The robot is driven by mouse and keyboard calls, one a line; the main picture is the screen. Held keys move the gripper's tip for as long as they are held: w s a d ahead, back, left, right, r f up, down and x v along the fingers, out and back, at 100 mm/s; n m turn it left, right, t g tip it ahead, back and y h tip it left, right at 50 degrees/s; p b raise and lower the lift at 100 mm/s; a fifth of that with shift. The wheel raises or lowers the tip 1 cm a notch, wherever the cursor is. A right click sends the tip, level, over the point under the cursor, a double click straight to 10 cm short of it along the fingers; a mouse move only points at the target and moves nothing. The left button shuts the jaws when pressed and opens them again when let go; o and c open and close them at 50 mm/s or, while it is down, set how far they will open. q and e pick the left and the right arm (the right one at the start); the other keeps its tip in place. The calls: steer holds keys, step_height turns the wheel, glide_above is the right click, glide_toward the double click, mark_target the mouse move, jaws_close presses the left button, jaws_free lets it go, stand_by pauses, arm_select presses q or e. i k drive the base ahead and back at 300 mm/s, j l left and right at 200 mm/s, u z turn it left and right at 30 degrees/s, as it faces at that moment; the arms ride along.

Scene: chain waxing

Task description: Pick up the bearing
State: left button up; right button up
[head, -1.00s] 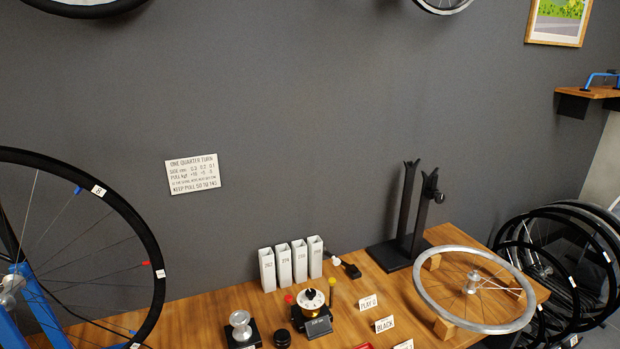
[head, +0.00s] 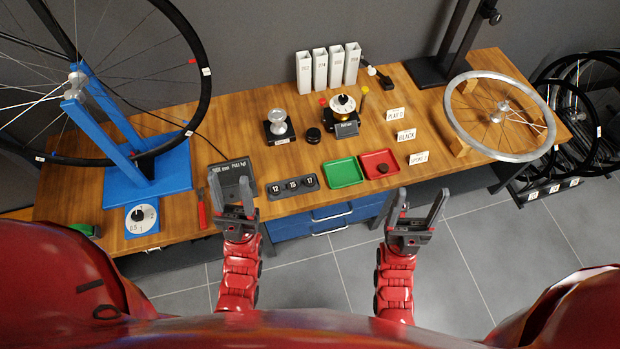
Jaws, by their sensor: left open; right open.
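A small dark round piece (head: 383,168) lies in the red tray (head: 368,177) on the table; it may be the bearing, but it is too small to be sure. A black round puck (head: 313,135) sits on the wood behind the green tray. My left gripper (head: 231,185) is open and empty at the table's front edge, left of the trays and over the dark readout box. My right gripper (head: 422,195) is open and empty, in front of and right of the red tray, over the floor in the picture.
A green tray (head: 343,172) adjoins the red one. A black block with round dials (head: 293,187), a silver hub on a black base (head: 278,123) and a dial gauge (head: 343,106) stand nearby. A wheel rim (head: 455,118) lies at right; a blue wheel stand (head: 148,183) is at left.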

mark_target(309, 181)
steer(key=j, duration=0.6)
steer(key=k+j, duration=0.15)
steer(key=j, duration=1.1)
steer(key=k+j+z, duration=0.1)
steer(key=j, duration=0.55)
